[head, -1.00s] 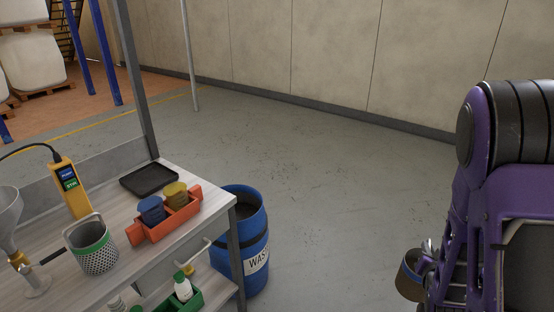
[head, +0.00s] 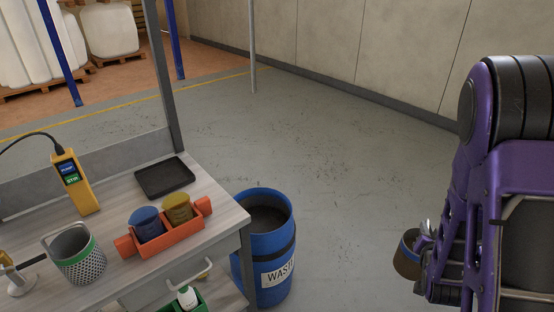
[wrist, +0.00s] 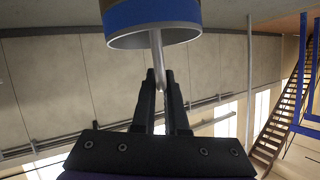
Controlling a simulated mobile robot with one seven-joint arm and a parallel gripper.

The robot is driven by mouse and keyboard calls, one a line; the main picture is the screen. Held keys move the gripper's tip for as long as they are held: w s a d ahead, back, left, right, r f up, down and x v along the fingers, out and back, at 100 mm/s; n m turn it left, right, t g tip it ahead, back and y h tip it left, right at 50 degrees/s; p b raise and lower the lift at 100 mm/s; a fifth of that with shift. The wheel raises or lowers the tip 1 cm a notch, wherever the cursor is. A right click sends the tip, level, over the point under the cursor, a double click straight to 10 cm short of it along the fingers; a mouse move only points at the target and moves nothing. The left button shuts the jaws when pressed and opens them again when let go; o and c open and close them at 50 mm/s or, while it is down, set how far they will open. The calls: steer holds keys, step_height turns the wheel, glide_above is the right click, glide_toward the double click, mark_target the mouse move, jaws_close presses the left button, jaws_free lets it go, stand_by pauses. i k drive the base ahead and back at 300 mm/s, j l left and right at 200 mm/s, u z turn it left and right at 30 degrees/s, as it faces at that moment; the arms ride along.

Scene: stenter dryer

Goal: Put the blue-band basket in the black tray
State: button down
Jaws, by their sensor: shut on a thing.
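My gripper (wrist: 160,82) is shut on the handle of the blue-band basket (wrist: 152,14), whose blue band shows in the wrist view. In the head view the basket (head: 406,258) hangs beside my arm at the right, over open floor, brownish with a blue edge, partly hidden by my gripper (head: 428,240). The black tray (head: 164,178) lies flat and empty on the bench at the left, well apart from the basket.
On the bench (head: 118,208) stand a green-band basket (head: 80,262), an orange holder (head: 170,242) with blue and yellow cups, and a yellow meter (head: 76,184). A bench post (head: 163,75) rises behind the tray. A blue waste drum (head: 264,240) stands right of the bench.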

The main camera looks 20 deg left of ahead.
mark_target(165, 178)
steer(key=i+u, duration=0.3)
steer(key=u, duration=0.15)
steer(key=i+l+u, duration=0.15)
steer(key=i+u, duration=0.15)
steer(key=u, duration=0.15)
